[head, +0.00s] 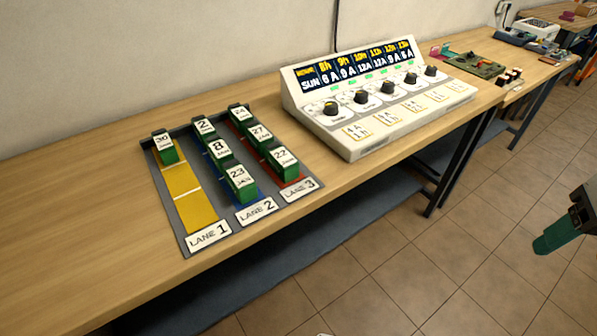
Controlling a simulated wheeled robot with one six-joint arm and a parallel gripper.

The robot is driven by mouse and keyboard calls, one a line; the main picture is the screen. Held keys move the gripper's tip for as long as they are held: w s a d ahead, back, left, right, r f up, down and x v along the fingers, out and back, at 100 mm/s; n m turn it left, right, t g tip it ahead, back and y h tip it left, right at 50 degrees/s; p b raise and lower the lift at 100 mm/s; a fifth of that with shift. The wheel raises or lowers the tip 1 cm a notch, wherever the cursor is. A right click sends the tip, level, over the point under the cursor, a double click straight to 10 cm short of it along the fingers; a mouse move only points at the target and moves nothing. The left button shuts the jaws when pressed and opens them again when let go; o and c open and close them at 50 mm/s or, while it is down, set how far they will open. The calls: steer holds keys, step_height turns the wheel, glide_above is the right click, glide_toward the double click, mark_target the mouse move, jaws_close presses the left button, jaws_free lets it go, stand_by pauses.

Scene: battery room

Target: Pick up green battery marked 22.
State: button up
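The green battery marked 22 (285,174) stands upright in the lane 3 strip of the tray (175,212), at the end nearest the LANE 3 label. Its white top label faces up. Behind it in the same lane stand the battery marked 27 (262,149) and one more green battery (242,124). My gripper (556,237) shows only in part at the right edge, over the floor and well apart from the table. It has dark parts and a teal-green end. I cannot tell whether it is open or shut.
Lane 2 holds batteries marked 2 (205,137), 8 (219,160) and 23 (243,190). Lane 1 holds the battery marked 30 (166,156). A white console with knobs (345,146) stands right of the tray. Bare wood (75,215) lies to the left.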

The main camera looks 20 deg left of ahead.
mark_target(285, 158)
steer(key=w+a+f+n+t+y, duration=0.1)
steer(key=w+a+f+n+t, duration=0.25)
steer(key=w+a, duration=0.6)
steer(key=w+a+f+n+t+y, duration=0.2)
steer(key=w+a+f, duration=0.2)
steer(key=w+a, duration=0.55)
steer(key=a+f+n+y, duration=0.1)
steer(key=a+f+y, duration=0.1)
steer(key=a, duration=0.5)
steer(key=a+f+n+t+y, duration=0.1)
steer(key=a+f+y, duration=0.1)
steer(key=a, duration=0.5)
steer(key=w+a+f+n+y, duration=0.1)
steer(key=a+f+n+y, duration=0.1)
steer(key=a, duration=0.5)
steer(key=shift+w+a+f+t+y, duration=0.1)
steer(key=shift+a+f+t+y, duration=0.15)
steer(key=shift+f, duration=0.3)
steer(key=shift+a+f+t+y, duration=0.1)
steer(key=shift+a+f+y, duration=0.05)
steer(key=shift+f+y, duration=0.3)
steer(key=shift+a+f, duration=0.15)
steer(key=shift+a, duration=0.2)
steer(key=x, duration=0.7)
steer(key=shift+w+d+f, duration=0.25)
steer(key=shift+w+f, duration=0.05)
steer(key=shift+w, duration=0.1)
steer(key=shift+r, duration=0.1)
jaws_close()
